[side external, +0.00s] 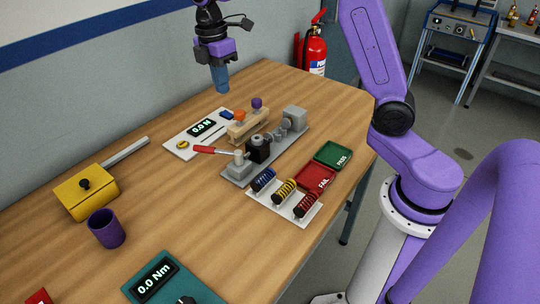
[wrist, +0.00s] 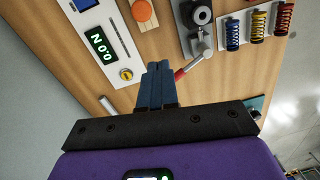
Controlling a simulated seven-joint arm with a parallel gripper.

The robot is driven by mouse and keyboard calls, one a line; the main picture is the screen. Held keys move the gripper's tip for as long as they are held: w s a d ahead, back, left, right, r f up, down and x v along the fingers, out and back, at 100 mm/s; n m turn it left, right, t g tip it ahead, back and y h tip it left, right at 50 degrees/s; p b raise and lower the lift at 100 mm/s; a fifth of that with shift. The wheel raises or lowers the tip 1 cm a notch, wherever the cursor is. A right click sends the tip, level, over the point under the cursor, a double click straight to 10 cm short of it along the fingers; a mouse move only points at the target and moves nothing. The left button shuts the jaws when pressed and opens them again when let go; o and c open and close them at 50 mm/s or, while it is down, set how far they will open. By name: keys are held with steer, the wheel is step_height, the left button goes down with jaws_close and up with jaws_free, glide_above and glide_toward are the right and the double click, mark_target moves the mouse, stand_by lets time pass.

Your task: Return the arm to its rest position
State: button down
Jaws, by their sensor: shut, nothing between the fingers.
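My gripper (side external: 221,80) is purple with blue fingers. It hangs above the far end of the wooden table, clear of everything on it. In the wrist view the blue fingers (wrist: 159,75) are pressed together with nothing between them. The purple arm stands at the right of the side view, rising from a white base beside the table.
Below the gripper lie a white force gauge (side external: 198,132) reading 0.0 N and a grey test fixture (side external: 262,150) with a red handle. A rack of springs (side external: 284,196), red FAIL (side external: 316,178) and green PASS (side external: 333,154) trays, a yellow box (side external: 86,192) and a purple cup (side external: 106,229) share the table (side external: 190,235).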

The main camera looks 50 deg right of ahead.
steer(key=s+a+m, duration=0.1)
steer(key=s+a, duration=0.1)
steer(key=s, duration=0.6)
steer(key=s+a+m, duration=0.1)
steer(key=s+a, duration=0.2)
steer(key=s, duration=0.5)
steer(key=s+d+f+m, duration=0.1)
steer(key=s+d+f, duration=0.1)
steer(key=s, duration=0.6)
steer(key=s+d+f+t, duration=0.1)
steer(key=s+d+f, duration=0.1)
steer(key=s, duration=0.7)
steer(key=shift+d+m+y, duration=0.3)
steer(key=shift+d+m, duration=0.1)
steer(key=shift+d, duration=0.15)
